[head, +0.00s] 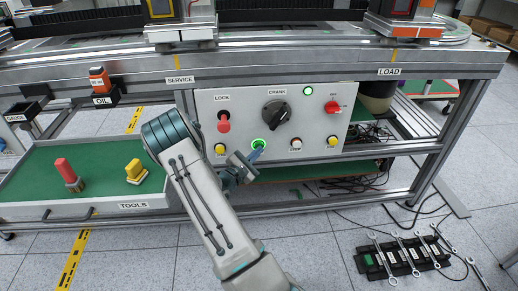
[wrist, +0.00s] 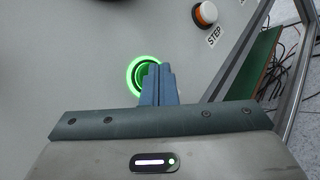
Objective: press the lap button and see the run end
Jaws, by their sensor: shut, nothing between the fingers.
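A round button with a lit green ring (head: 258,142) sits low on the grey control panel, below the crank knob. The same green-ringed button (wrist: 131,80) shows in the wrist view, partly covered by my fingers. No label reading "lap" is legible, and the area under this button is hidden by my gripper. My gripper (head: 258,152) is shut and empty, its blue fingertips at the button. In the wrist view the fingertips (wrist: 160,68) overlap the ring's right and lower part; I cannot tell whether they touch it or press it in.
The panel also carries a red LOCK knob (head: 223,124), a black CRANK knob (head: 276,114), a red switch (head: 332,107), a STEP button (head: 296,144) and yellow buttons. A green TOOLS tray (head: 100,190) stands left. Wrenches (head: 400,252) lie on the floor at right.

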